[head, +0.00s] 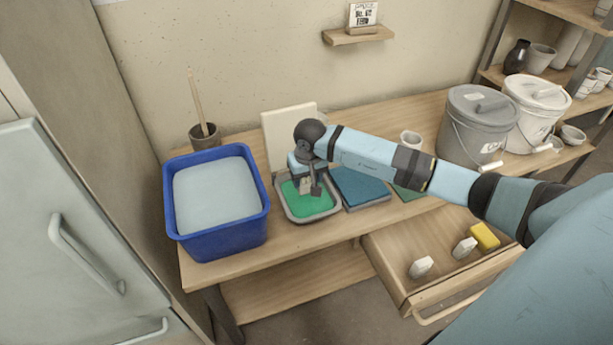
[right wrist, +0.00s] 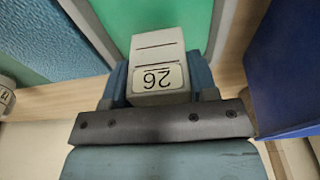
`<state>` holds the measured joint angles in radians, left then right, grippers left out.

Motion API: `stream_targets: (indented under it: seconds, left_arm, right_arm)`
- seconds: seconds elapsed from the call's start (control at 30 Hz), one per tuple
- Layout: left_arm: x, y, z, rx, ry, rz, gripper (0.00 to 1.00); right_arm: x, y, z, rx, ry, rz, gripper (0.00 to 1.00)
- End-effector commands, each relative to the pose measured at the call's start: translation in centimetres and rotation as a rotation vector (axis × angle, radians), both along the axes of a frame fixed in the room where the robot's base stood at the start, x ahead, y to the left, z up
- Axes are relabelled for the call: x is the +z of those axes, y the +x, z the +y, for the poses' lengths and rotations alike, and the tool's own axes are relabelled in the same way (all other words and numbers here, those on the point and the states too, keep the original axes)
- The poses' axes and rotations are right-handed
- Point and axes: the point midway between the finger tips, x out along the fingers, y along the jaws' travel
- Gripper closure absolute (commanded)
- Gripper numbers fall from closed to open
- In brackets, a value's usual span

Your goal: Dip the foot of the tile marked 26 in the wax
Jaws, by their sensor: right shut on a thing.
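My right gripper (head: 311,188) is shut on a pale tile (head: 305,186). In the right wrist view the tile (right wrist: 157,49) bears the label 26, seen upside down, and two dark lines. My gripper's fingers (right wrist: 159,90) hold it from both sides. The tile is over the green wax (head: 297,204) in a grey tray (head: 313,218); the wax also shows beyond the tile in the right wrist view (right wrist: 195,15). The tile's far end is hidden from me, and I cannot tell whether it touches the wax. My left gripper is not in view.
A blue tub (head: 218,241) of pale liquid stands left of the tray. A blue pad (head: 360,186) lies right of it, and a pale board (head: 287,125) stands behind. Two lidded buckets (head: 478,125) (head: 533,112) stand at right. An open drawer (head: 425,290) juts out in front.

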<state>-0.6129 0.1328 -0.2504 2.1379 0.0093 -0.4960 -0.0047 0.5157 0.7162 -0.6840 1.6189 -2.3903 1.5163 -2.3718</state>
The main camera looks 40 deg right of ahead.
Motion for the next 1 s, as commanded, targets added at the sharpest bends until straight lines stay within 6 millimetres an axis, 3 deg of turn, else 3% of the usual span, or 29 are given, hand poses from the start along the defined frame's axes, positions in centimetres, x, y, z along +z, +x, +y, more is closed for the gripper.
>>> stream_targets:
  seconds: [0.1,1.0]
  left_arm:
    - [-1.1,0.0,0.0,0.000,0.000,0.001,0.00]
    - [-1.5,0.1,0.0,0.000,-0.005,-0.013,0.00]
  right_arm:
    - [-1.1,0.0,-0.1,-0.001,0.000,-0.001,0.74]
    - [-2.7,0.0,0.0,-0.001,0.000,-0.001,0.74]
